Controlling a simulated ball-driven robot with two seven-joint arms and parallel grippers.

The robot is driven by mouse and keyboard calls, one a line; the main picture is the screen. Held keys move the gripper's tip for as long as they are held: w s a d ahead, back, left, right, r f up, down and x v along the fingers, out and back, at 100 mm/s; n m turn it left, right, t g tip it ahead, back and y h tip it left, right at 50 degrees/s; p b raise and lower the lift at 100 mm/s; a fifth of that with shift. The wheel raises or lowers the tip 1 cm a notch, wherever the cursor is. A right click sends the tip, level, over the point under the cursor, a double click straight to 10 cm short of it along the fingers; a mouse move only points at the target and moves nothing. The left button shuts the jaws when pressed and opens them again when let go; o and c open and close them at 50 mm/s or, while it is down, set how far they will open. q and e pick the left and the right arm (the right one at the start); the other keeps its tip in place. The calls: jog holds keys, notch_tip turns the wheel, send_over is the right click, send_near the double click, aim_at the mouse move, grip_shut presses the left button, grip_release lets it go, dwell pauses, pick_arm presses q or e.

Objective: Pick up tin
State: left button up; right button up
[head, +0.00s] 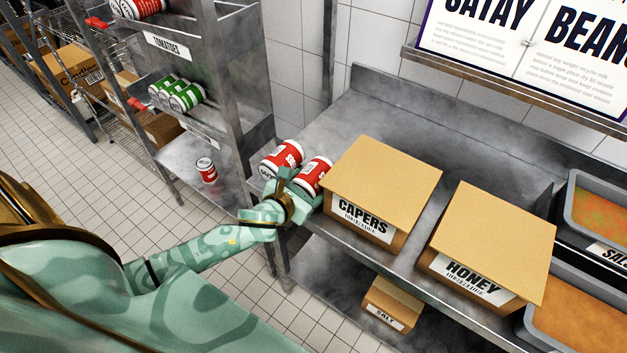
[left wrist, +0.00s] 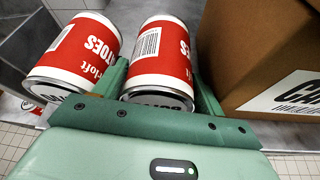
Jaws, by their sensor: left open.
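Two red-and-white tomato tins appear to lie on their sides at the left end of the metal counter, ends facing my left gripper. One is the left tin (head: 281,156); the other is the right tin (head: 316,172), beside the capers box. My left gripper (head: 297,186) is open at the right tin. In the left wrist view, the right tin (left wrist: 160,55) sits between the two open fingers (left wrist: 162,85), and the left tin (left wrist: 75,58) is outside the left finger. Whether a finger touches a tin, I cannot tell. My right gripper is not in view.
The capers box (head: 383,185) stands close right of the tins, with a honey box (head: 492,240) beyond it. A metal shelf rack (head: 235,75) with tins rises at the left. Another red tin (head: 206,172) stands on its low shelf. A salt box (head: 391,305) sits below the counter.

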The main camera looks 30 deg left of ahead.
pick_arm(q)
jog(key=shift+w+f, duration=0.25)
jog(key=shift+w, duration=0.4)
jog(key=c, duration=0.9)
jog(key=shift+r, duration=0.1)
jog(key=shift+c, duration=0.2)
